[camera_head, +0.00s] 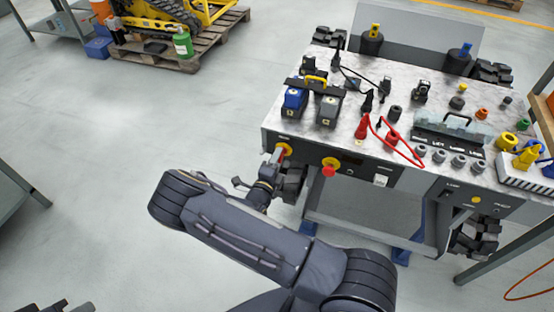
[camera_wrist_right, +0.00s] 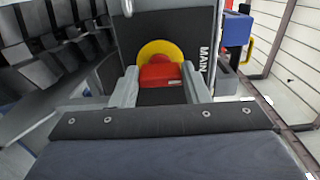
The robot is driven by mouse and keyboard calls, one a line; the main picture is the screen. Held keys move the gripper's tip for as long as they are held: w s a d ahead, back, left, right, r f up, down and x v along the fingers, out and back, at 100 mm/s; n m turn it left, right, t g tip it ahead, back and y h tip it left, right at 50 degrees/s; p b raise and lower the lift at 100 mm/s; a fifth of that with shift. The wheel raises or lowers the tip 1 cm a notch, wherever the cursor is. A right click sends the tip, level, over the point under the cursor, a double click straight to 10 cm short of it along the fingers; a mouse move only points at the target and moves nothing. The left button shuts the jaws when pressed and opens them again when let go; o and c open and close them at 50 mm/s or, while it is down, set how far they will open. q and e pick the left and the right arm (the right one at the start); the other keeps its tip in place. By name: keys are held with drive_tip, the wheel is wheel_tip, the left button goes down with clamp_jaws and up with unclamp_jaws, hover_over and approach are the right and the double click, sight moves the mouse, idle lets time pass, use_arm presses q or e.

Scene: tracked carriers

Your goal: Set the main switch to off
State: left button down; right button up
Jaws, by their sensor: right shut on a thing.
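The main switch is a red knob on a yellow disc (camera_wrist_right: 160,49), with the word MAIN beside it in the wrist view. In the head view the switch (camera_head: 285,149) is at the left end of the carrier's front panel. My right gripper (camera_head: 277,157) reaches it from the front. In the wrist view the right gripper (camera_wrist_right: 161,84) has one finger on each side of the red knob (camera_wrist_right: 161,72) and is shut on it. The fingers partly hide the switch in the head view. A dark piece at the bottom left edge may be my left gripper; its jaws cannot be made out.
A red mushroom button on a yellow base (camera_head: 330,166) sits just right of the switch. The carrier top (camera_head: 330,143) holds blue and grey blocks, a red cable and several knobs. A pallet (camera_head: 190,58) stands at the back left. The floor left of the carrier is clear.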

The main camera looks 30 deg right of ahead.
idle(0.4)
drive_tip(key=o, duration=1)
drive_tip(key=shift+a, duration=0.1)
drive_tip(key=v, duration=0.7)
drive_tip(key=shift+s+a+b, duration=0.2)
drive_tip(key=shift+s+b, duration=0.1)
drive_tip(key=shift+b, duration=0.05)
